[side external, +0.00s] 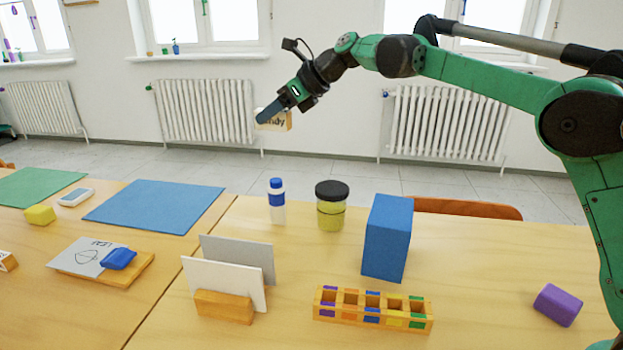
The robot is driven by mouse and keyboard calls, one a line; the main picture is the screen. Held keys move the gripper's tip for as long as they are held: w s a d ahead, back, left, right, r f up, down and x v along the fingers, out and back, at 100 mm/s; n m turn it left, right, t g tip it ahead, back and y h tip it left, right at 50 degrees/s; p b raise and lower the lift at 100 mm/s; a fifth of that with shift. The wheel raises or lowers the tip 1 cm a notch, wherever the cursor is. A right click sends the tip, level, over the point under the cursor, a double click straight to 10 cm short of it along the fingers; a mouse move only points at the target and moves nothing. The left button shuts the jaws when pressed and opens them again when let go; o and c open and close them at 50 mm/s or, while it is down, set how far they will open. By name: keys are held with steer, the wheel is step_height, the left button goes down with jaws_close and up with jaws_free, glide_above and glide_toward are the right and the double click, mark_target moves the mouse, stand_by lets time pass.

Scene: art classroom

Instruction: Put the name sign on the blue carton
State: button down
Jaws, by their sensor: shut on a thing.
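My gripper (268,115) is shut on the name sign (283,122), a small tan block with dark lettering that is partly hidden by the fingers. It is held high in the air, well above the table and to the upper left of the blue carton. The blue carton (385,240) stands upright on the right-hand table, and its top face is bare.
A jar with a black lid (331,208) and a blue-capped bottle (277,203) stand left of the carton. In front are a wooden compartment holder (373,308) and upright cards in a wooden stand (223,306). A purple block (557,305) lies at right.

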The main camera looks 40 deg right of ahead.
steer(key=s+d+r+m+t+h, duration=0.1)
steer(key=s+d+r+m, duration=0.1)
steer(key=s+d+r, duration=0.5)
steer(key=m+h, duration=0.1)
glide_above(392, 210)
steer(key=shift+t+h, duration=0.3)
step_height(392, 210, down, 20)
steer(key=shift+r, duration=0.1)
steer(key=shift+f, duration=0.2)
steer(key=c, duration=0.6)
jaws_free()
steer(key=shift+a, duration=0.1)
